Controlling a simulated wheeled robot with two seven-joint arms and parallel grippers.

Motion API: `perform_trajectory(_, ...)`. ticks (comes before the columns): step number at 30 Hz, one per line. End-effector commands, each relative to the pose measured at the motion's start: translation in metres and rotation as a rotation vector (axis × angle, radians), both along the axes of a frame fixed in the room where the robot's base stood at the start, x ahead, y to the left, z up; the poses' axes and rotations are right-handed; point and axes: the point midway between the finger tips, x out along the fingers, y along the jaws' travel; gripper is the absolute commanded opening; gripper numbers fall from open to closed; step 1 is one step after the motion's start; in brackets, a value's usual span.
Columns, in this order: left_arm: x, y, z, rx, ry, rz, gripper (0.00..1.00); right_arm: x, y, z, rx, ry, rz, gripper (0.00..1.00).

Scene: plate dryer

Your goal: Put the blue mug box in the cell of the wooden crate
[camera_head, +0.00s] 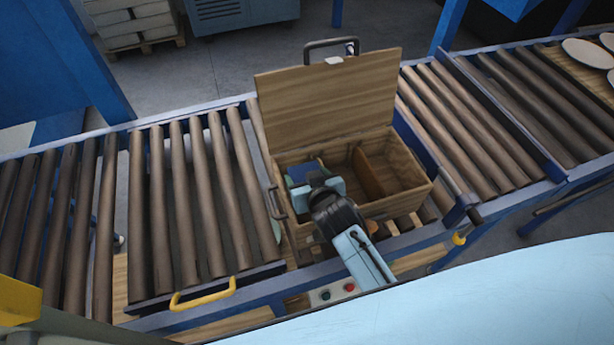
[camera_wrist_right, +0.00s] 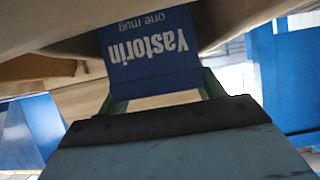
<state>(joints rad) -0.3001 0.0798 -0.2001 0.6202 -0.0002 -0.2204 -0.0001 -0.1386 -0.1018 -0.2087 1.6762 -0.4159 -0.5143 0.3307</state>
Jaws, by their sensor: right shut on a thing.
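The wooden crate (camera_head: 408,203) stands on the conveyor with its lid (camera_head: 330,95) raised. A divider (camera_head: 367,174) splits its inside into cells. My right gripper (camera_head: 318,180) reaches into the left cell from the front. It is shut on the blue mug box (camera_head: 300,172), which is mostly hidden behind the gripper. In the right wrist view the blue mug box (camera_wrist_right: 150,48) shows its white lettering, upside down, between the fingers (camera_wrist_right: 160,95). I cannot tell whether the box touches the crate floor. The right cell looks empty. My left gripper is not in view.
Roller conveyors (camera_head: 190,200) run to both sides of the crate. Pale plates (camera_head: 588,52) lie on a board at the far right. A yellow handle (camera_head: 204,296) and a button panel (camera_head: 333,293) are on the front edge. The crate's raised lid stands behind my right gripper.

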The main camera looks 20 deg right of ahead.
Motion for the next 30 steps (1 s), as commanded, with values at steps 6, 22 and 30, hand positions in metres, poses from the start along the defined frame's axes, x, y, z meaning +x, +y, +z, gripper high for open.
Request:
perform_trajectory(6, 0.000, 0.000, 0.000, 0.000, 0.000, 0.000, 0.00, 0.001, 0.000, 0.002, 0.001, -0.004, 0.000, 0.35)
perform_trajectory(22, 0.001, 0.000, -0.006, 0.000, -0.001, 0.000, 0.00, 0.000, 0.000, -0.011, 0.001, -0.002, 0.000, 0.71)
perform_trajectory(30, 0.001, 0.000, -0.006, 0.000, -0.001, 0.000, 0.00, 0.000, 0.001, -0.011, 0.003, -0.001, 0.001, 0.89)
